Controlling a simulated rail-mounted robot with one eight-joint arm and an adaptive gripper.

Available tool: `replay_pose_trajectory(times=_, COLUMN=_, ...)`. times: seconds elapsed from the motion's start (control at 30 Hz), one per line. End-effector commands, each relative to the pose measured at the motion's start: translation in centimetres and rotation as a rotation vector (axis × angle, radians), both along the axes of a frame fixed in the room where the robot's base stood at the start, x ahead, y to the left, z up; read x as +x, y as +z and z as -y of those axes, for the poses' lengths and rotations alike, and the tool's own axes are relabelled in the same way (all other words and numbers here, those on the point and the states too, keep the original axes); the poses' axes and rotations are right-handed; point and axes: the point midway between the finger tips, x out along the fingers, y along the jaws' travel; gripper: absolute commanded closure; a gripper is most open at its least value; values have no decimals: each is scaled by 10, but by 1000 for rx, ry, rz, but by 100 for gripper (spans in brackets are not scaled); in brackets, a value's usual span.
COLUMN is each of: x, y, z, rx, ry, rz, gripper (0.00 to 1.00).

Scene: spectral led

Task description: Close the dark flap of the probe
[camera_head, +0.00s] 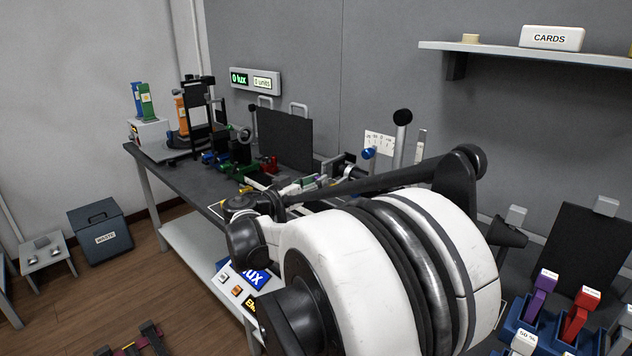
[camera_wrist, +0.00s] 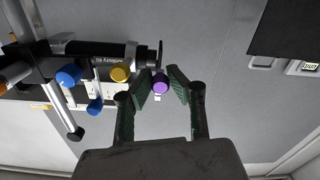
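My gripper (camera_wrist: 159,86) shows in the wrist view with its two green-padded fingers apart. A purple knob (camera_wrist: 160,87) shows between the fingertips; I cannot tell whether they touch it. Just beyond it is the end of a black tube (camera_wrist: 90,49) with white lettering, part of a bench instrument. A thin dark plate (camera_wrist: 160,54) stands at that end; I cannot tell whether it is the probe's dark flap. In the head view my arm hides the gripper and part of the bench instruments.
Yellow (camera_wrist: 120,73) and blue (camera_wrist: 69,75) knobs sit close to the left of the fingers. In the head view, a dark upright panel (camera_head: 285,138) stands on the bench (camera_head: 165,180). The wall display (camera_head: 255,81) reads 0 lux and 0 units.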

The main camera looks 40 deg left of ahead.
Motion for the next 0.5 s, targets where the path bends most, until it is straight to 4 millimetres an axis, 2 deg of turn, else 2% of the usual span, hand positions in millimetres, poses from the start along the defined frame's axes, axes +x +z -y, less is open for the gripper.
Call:
replay_pose_trajectory(times=0.33, x=-1, y=0, z=-1, rx=1, ry=1, rz=0, gripper=75)
replay_pose_trajectory(times=0.5, x=-17, y=0, z=-3, rx=1, ry=2, rz=0, gripper=75)
